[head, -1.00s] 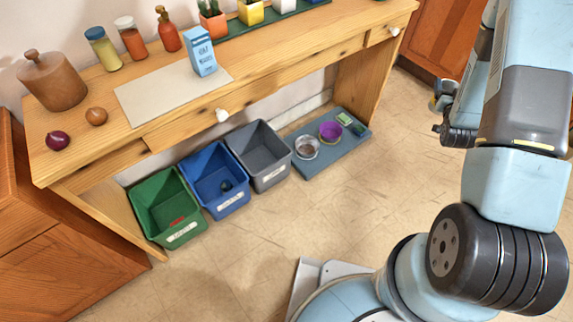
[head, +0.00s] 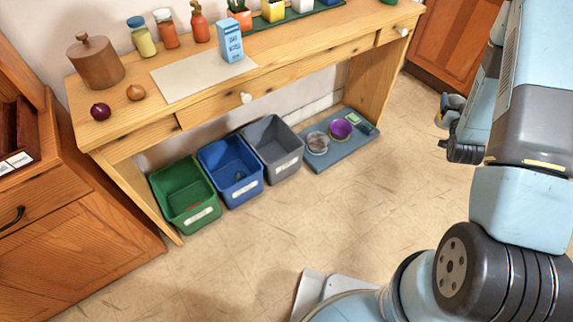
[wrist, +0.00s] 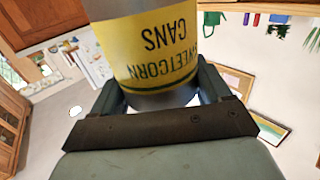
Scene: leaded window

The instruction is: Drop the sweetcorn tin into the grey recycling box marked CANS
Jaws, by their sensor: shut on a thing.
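The sweetcorn tin (wrist: 150,52), with a yellow label and bare metal rim, fills the top middle of the wrist view. My gripper (wrist: 160,92) is shut on it, a finger on each side. The label lettering appears upside down. In the head view my gripper (head: 455,130) is at the right, well away from the boxes, and the tin cannot be made out there. The grey recycling box (head: 276,150) stands on the floor under the bench, rightmost of three open boxes. Its white front label is too small to read.
A blue box (head: 231,172) and a green box (head: 186,195) stand left of the grey one. A blue-grey mat (head: 338,157) with bowls lies to its right. The wooden bench (head: 210,104) overhangs the boxes. Open floor (head: 350,220) lies in front.

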